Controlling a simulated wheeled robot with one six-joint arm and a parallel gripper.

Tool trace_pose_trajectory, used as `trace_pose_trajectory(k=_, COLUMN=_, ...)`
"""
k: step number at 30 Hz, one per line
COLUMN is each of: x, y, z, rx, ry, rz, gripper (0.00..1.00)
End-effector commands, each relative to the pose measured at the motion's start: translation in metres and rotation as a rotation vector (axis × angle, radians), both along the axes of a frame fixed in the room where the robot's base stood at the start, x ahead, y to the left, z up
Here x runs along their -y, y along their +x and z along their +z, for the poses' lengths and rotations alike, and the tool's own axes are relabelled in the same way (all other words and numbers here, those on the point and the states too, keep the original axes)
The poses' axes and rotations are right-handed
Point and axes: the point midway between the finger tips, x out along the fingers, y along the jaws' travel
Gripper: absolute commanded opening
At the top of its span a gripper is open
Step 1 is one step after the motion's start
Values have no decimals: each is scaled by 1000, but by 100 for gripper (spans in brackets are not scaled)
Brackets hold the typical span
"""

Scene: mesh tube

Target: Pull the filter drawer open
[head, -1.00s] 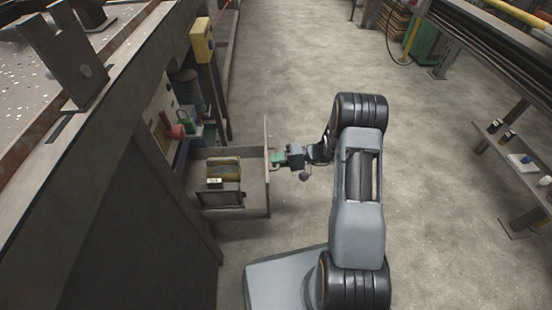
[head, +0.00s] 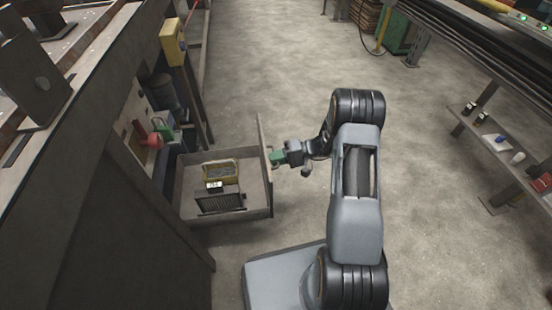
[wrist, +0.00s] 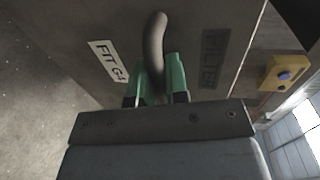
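The filter drawer (head: 258,208) is a grey tray standing well out of the cabinet (head: 95,190) on the left in the head view. Its upright front panel faces right. In the wrist view, the panel (wrist: 190,25) bears a dark "FILTER" label and a white "FIT G4" label. A curved grey handle (wrist: 157,45) stands out from it. The green fingers of my gripper (wrist: 157,88) are on both sides of the handle and appear closed on it. In the head view, my gripper (head: 277,158) is at the panel's outer side; the handle is hidden there.
A dark framed filter (head: 220,202) and a yellow-framed piece (head: 220,172) sit in the drawer. A yellow box (head: 173,42) with a blue button hangs on the cabinet post. A shelf rack (head: 490,140) stands at the right. The floor (head: 280,75) beyond my arm is clear.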

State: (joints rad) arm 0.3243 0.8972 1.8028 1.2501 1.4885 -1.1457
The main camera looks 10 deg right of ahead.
Motion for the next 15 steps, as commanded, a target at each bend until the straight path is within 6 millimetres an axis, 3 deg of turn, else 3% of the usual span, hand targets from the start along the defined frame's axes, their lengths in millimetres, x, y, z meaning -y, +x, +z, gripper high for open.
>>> trace_pose_trajectory(k=8, x=0, y=0, z=0, rx=1, ry=0, rz=-2, gripper=39)
trace_pose_trajectory(k=15, x=1, y=0, z=1, rx=0, ry=0, rz=-2, gripper=39)
